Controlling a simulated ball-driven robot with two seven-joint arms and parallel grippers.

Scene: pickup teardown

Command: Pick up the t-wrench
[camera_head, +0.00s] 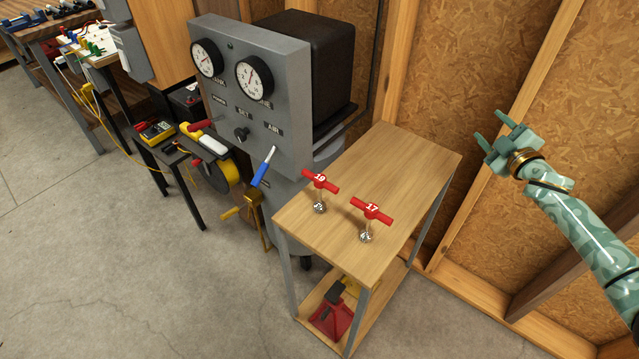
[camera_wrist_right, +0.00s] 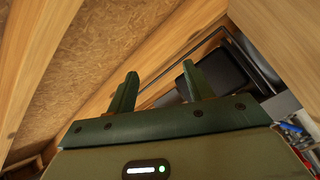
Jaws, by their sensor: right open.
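Two red-handled t-wrenches stand upright on the wooden table (camera_head: 405,160). The t-wrench marked 19 (camera_head: 320,181) is on the left, and the t-wrench marked 17 (camera_head: 371,209) is on the right, nearer the front edge. Their lower ends are at silvery round pieces on the tabletop. My right gripper (camera_head: 502,131) is open and empty, up to the right of the table and apart from both wrenches. In the right wrist view its two fingers (camera_wrist_right: 157,92) are spread with nothing between them. My left gripper is not in view.
A grey gauge panel (camera_head: 250,95) with a black box behind it stands left of the table. A red jack stand (camera_head: 331,317) is on the lower shelf. Wooden wall studs (camera_head: 545,90) rise behind. The right part of the tabletop is clear.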

